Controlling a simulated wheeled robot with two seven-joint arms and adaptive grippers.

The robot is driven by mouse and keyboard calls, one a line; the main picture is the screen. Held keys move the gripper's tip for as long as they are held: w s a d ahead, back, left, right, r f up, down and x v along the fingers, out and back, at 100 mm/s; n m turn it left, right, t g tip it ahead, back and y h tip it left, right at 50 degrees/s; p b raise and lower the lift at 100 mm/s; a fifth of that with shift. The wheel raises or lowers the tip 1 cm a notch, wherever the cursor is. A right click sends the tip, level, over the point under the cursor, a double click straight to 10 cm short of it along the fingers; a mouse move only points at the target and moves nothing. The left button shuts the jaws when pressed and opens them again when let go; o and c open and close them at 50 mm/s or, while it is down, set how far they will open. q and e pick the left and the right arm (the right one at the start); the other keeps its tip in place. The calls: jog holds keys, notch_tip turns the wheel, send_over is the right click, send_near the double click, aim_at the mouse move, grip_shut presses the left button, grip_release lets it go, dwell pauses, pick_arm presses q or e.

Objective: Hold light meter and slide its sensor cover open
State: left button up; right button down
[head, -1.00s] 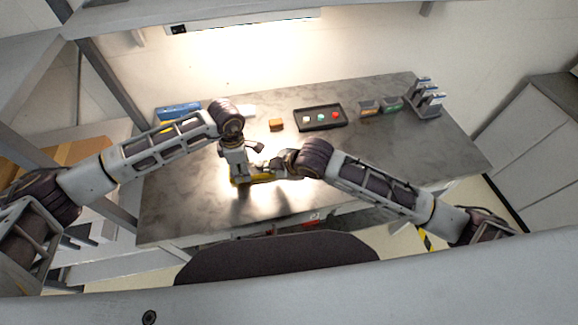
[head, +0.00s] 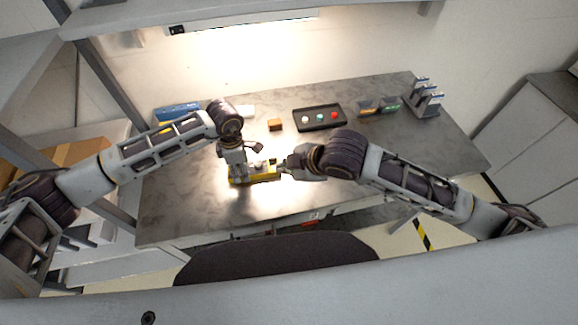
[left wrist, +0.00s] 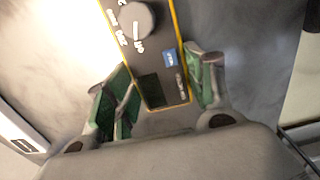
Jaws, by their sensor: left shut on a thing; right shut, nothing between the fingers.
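The light meter (head: 264,172) is a yellow-edged, dark-faced device lying in front of me over the table. In the left wrist view the meter (left wrist: 160,62) shows its face with a round knob, white markings, a small blue label and a dark window. My left gripper (head: 240,170) is shut on the meter, its green-padded fingers on both sides of the body. My right gripper (head: 284,168) is shut and empty, close to the right end of the meter; I cannot tell whether it touches. I cannot make out the sensor cover or its position.
A black tray (head: 342,124) with several coloured pieces, a small orange block (head: 275,125), small boxes (head: 368,108) and a grey stand (head: 428,104) are at the back. A blue box (head: 178,111) stands back left. The table (head: 410,150) is clear at right.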

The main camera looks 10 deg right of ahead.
dwell(0.4)
pick_arm(q)
jog(key=o, duration=1.2)
jog(key=shift+r, duration=0.1)
jog(key=shift+r, duration=5.9)
jog(key=shift+s+f, duration=0.1)
